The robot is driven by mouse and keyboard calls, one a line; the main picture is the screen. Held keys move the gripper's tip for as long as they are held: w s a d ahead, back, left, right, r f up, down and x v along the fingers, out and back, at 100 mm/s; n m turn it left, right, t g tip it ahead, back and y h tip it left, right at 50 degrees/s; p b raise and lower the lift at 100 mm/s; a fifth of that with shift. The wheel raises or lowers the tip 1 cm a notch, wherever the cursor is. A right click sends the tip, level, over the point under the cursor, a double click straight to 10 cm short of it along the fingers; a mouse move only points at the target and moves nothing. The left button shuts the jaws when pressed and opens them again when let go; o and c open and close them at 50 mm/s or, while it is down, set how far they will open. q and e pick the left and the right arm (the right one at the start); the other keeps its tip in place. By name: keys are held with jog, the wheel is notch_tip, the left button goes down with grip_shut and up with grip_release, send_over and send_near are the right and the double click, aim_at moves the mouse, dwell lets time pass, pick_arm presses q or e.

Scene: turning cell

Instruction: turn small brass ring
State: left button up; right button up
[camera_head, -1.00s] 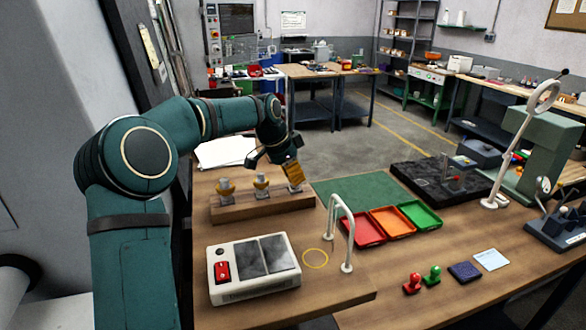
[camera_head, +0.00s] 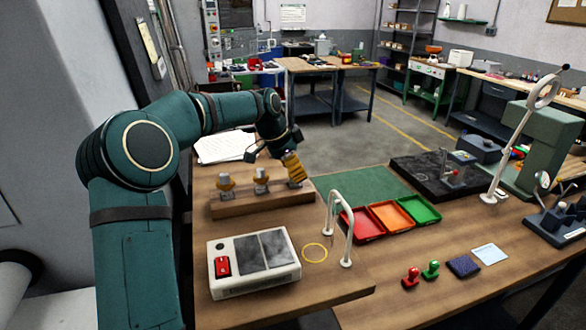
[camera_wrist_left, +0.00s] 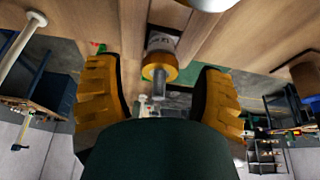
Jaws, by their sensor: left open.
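A wooden rack (camera_head: 235,206) on the near bench carries a row of metal posts with brass rings. The left brass ring (camera_head: 225,183) and middle brass ring (camera_head: 261,176) show clearly; the right-hand one is mostly hidden by my left gripper (camera_head: 293,168). That gripper is at the rack's right end, its yellow finger pads slanting down. In the left wrist view a brass ring (camera_wrist_left: 160,68) on a grey metal stem lies between the two open pads, with gaps on both sides. I cannot tell whether it is the small one. My right gripper is out of view.
A white box with a red switch (camera_head: 223,266) stands before the rack, beside a thin yellow circle (camera_head: 315,253) and a white arch (camera_head: 347,225). Red, orange (camera_head: 391,218) and green trays lie to the right. White papers (camera_head: 222,148) lie behind the rack.

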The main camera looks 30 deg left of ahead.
pick_arm(q)
jog(key=v, duration=1.2)
dwell(0.4)
